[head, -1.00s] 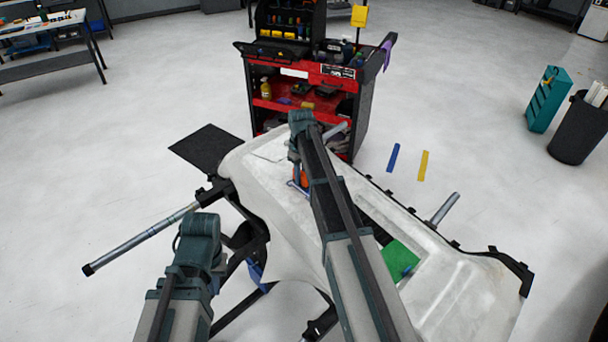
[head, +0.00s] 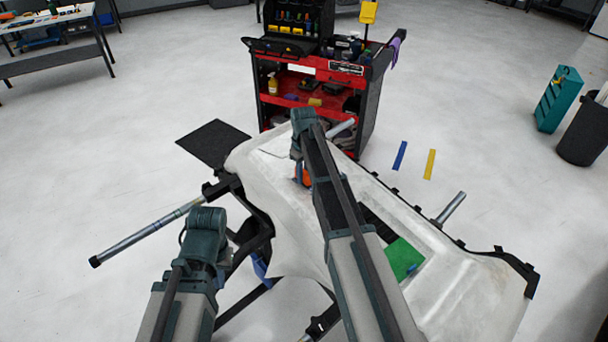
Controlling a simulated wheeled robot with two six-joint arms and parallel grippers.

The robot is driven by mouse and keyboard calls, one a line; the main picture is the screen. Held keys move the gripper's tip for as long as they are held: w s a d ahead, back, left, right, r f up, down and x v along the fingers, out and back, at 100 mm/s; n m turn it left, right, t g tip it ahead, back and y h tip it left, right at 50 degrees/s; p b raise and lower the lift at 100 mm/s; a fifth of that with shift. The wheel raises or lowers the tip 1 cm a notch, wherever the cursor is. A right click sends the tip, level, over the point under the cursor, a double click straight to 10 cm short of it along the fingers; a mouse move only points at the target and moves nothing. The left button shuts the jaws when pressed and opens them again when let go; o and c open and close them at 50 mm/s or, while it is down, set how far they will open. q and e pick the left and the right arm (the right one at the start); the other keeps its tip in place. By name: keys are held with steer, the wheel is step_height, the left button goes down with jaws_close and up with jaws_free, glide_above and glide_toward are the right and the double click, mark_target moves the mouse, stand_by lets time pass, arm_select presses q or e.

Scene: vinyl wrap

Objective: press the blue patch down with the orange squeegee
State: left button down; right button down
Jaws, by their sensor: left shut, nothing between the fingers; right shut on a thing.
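A pale body panel (head: 459,292) lies across a black stand in the middle. The orange squeegee (head: 306,178) shows as a small piece on the panel's far left part, mostly hidden by my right arm. My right gripper (head: 301,168) is shut on it, its fingers largely covered by the wrist. A thin blue sliver shows beside the squeegee; I cannot tell whether it is the blue patch, which I cannot otherwise make out. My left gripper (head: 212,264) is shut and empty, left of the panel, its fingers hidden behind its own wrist.
A green sheet (head: 402,256) lies by the panel's dark opening. A red tool cart (head: 311,93) stands behind the panel. Blue (head: 400,155) and yellow (head: 429,164) strips lie on the floor to the right. A teal cabinet (head: 557,99) and dark bin (head: 586,133) stand far right.

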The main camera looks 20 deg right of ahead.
steer(key=shift+r, duration=0.15)
step_height(320, 180, up, 7)
steer(key=p, duration=0.7)
steer(key=shift+f, duration=0.25)
step_height(320, 180, down, 5)
steer(key=b, duration=0.5)
steer(key=shift+f+b, duration=0.2)
steer(key=shift+b, duration=0.1)
steer(key=shift+f+b, duration=0.7)
steer(key=shift+b, duration=0.05)
stand_by(0.7)
steer(key=shift+d, duration=0.1)
steer(key=shift+w+d, duration=0.2)
steer(key=shift+d, duration=0.25)
steer(key=shift+w+d, duration=0.2)
steer(key=shift+d, duration=0.25)
